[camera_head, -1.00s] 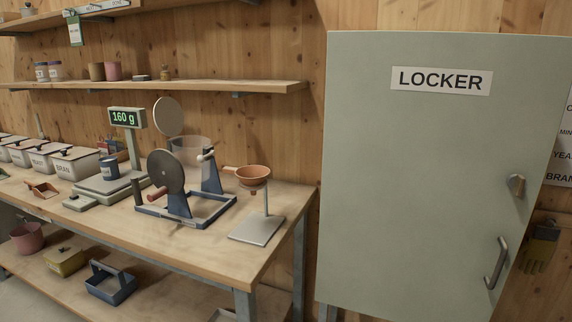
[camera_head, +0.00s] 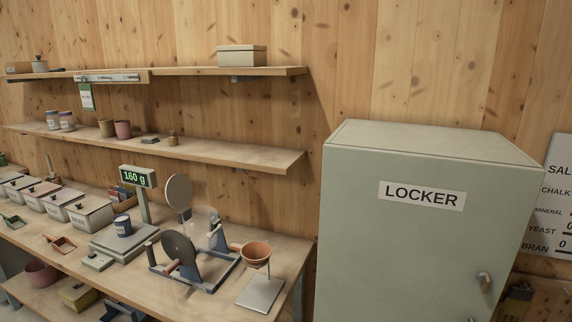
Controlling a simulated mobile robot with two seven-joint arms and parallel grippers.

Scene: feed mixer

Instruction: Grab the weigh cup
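A small dark blue cup (camera_head: 123,226) with a pale label stands upright on the plate of the scale (camera_head: 128,242); it looks like the weigh cup. The scale's display (camera_head: 137,176) on a post reads 160 g. Neither of my grippers is in view.
Lidded bins (camera_head: 90,212) stand left of the scale, with a brown scoop (camera_head: 60,245) in front. A hand-cranked mixer (camera_head: 185,252) and a terracotta funnel (camera_head: 256,253) on a stand are to the right. A closed locker (camera_head: 410,240) stands right of the bench. Two shelves hang above.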

